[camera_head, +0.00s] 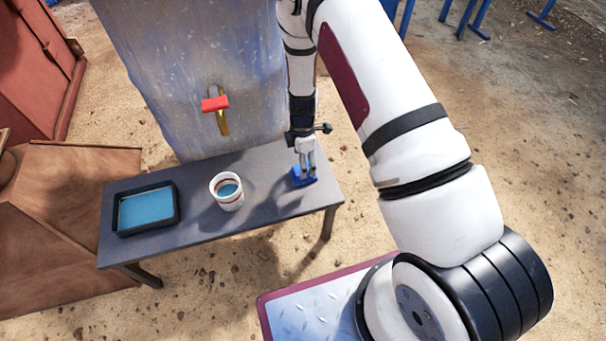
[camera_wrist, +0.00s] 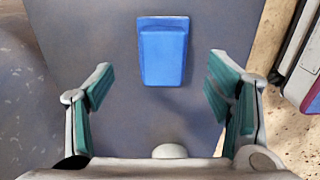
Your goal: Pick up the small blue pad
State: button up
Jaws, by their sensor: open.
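The small blue pad (camera_head: 300,177) lies on the right part of the dark grey table (camera_head: 265,208). In the wrist view the pad (camera_wrist: 163,52) is a bright blue block with a raised top part, lying flat beyond the fingertips and between their lines. My gripper (camera_head: 307,171) points down over the pad in the head view and hides part of it. In the wrist view my gripper (camera_wrist: 160,80) has its two green-padded fingers wide apart with nothing between them. The fingers do not visibly touch the pad.
A white cup (camera_head: 228,192) with blue contents stands mid-table. A black tray (camera_head: 147,228) with a blue inside lies at the table's left end. A red-handled tap (camera_head: 215,104) sticks out of the blue-grey panel (camera_head: 190,55) behind. The table between cup and pad is clear.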

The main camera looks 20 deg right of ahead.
jog(key=shift+s+d+f+b, duration=0.1)
jog(key=shift+f+b, duration=0.45)
jog(key=shift+f, duration=0.85)
jog(key=shift+s+f+b, duration=0.1)
jog(key=shift+f+b, duration=0.4)
jog(key=shift+f, duration=0.85)
jog(key=c, duration=1.3)
